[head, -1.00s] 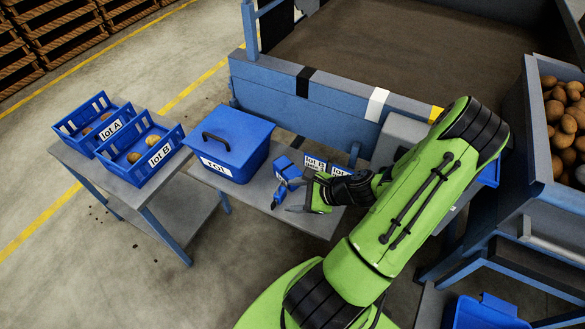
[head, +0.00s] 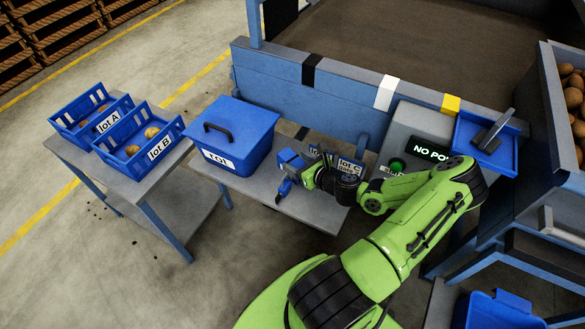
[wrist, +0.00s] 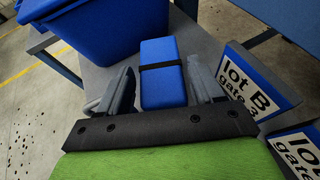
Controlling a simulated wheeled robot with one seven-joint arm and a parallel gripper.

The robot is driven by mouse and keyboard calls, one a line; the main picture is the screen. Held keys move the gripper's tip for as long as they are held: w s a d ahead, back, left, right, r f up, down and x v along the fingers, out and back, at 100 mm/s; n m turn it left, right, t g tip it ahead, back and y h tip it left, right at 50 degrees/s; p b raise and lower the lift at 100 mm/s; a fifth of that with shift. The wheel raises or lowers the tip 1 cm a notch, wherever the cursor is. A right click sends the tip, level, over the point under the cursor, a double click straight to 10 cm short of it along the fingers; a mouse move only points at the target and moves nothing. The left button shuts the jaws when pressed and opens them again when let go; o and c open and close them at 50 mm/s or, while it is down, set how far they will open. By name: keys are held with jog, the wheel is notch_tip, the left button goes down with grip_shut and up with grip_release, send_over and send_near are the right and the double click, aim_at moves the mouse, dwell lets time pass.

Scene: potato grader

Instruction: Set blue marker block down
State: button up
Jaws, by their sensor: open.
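The blue marker block (head: 288,158), with a dark band around it, is on the grey bench (head: 310,211) in the head view. In the wrist view the block (wrist: 162,72) lies between the two fingers of my gripper (wrist: 161,88). The fingers are open, with a gap visible on each side of the block. In the head view my gripper (head: 291,176) is low over the bench at the block, and its fingers partly cover the block. The block's underside is hidden, so its contact with the bench cannot be seen directly.
A lidded blue box (head: 233,140) stands left of the block. Lot cards (wrist: 258,82) stand close on the right. Lot A (head: 90,106) and Lot B crates (head: 137,137) sit on the left table. A control box (head: 420,135) is behind my arm.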

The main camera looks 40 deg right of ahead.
aim_at(295, 161)
jog(key=x, duration=0.3)
jog(key=shift+f, duration=0.1)
jog(key=shift+s, duration=0.1)
jog(key=shift+c, duration=0.5)
jog(key=c, duration=0.9)
notch_tip(295, 161, up, 10)
jog(key=p, duration=0.4)
jog(key=shift+c, duration=0.2)
